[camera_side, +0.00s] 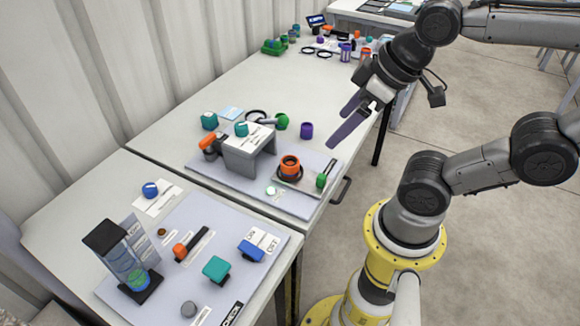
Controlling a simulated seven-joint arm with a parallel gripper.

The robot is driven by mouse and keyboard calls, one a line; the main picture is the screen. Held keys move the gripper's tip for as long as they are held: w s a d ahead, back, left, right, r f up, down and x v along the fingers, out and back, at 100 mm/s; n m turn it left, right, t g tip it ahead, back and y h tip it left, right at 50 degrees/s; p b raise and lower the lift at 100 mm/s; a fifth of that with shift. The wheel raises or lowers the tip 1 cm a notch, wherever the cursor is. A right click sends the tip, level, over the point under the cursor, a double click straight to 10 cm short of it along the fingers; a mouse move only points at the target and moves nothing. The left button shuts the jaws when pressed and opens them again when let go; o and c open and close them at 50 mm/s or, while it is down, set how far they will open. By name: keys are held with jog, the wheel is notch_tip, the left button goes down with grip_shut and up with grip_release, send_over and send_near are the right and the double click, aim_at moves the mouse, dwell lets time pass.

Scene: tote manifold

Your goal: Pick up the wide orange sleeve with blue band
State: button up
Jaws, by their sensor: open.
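A wide orange sleeve (290,163) stands upright on a dark round base near the right end of the far grey board. I cannot make out a blue band on it at this size. My gripper (336,130) is open and empty, with its two long purple-grey fingers pointing down and left. In the picture it is above and to the right of the orange sleeve and apart from it. A small purple sleeve (307,130) stands on the table to the left of the fingers.
A grey bridge-shaped stand (249,149) with a teal knob is left of the sleeve. A green disc (321,181) stands right of it. An orange-handled part (207,142) is further left. The table beyond the board is mostly clear.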

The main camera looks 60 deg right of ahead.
jog(key=w+r+n, duration=0.2)
jog(key=w+n, duration=0.2)
jog(key=w, duration=0.1)
jog(key=n+g, duration=0.3)
jog(key=g, duration=0.3)
send_over(289, 161)
notch_tip(289, 161, down, 18)
jog(key=shift+s+a+f, duration=0.1)
jog(key=shift+s+f, duration=0.05)
jog(key=shift+f, duration=3.35)
jog(key=shift+c, duration=0.2)
grip_shut()
